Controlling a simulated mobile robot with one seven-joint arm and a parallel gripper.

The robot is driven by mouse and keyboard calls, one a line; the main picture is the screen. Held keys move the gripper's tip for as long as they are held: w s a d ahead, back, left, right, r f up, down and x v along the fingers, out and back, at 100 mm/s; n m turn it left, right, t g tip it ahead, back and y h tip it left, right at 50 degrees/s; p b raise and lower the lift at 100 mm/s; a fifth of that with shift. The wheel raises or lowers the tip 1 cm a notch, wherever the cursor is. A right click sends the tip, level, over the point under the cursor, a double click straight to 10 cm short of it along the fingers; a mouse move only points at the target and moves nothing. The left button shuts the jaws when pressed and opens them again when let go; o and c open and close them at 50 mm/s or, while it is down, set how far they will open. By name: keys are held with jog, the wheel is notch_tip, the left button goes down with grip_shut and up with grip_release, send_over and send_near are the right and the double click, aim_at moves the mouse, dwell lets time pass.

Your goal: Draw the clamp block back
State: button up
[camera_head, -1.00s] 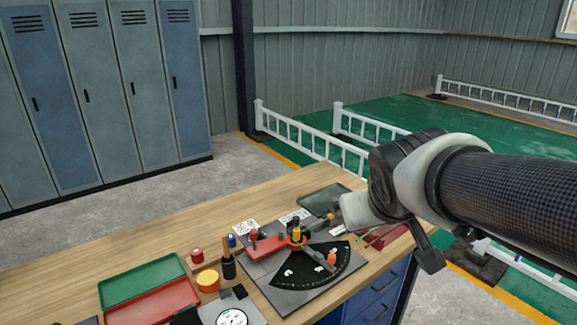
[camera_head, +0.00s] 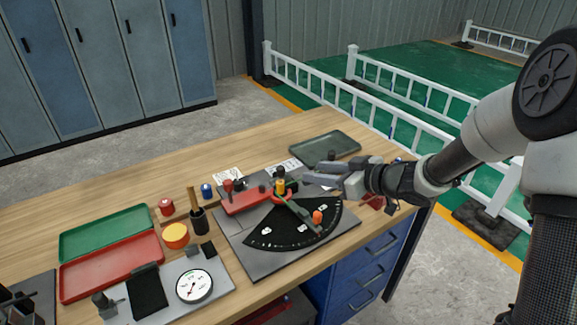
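A bending rig stands on the bench: a grey base plate (camera_head: 262,268) with a black fan-shaped scale (camera_head: 290,229). A red block (camera_head: 247,201), which looks like the clamp block, lies at the rig's left with a red knob on top. A yellow-orange post (camera_head: 280,186) stands at its right end. A green lever (camera_head: 296,212) runs from the post across the scale to an orange knob (camera_head: 317,216). My gripper (camera_head: 312,174) is just right of the post and above the rig. Its fingers look parted and empty, not touching the red block.
A dark green tray (camera_head: 324,149) lies behind the gripper. Green (camera_head: 105,232) and red (camera_head: 110,266) trays, a dial gauge (camera_head: 194,286), an orange round container (camera_head: 175,235) and a black pen cup (camera_head: 199,221) fill the left.

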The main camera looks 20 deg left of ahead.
aim_at(282, 167)
jog(key=b+x, duration=0.1)
jog(key=x, duration=1.4)
jog(key=shift+w+a+f, duration=0.15)
jog(key=shift+a+f, duration=0.1)
jog(key=shift+f, duration=0.05)
grip_shut()
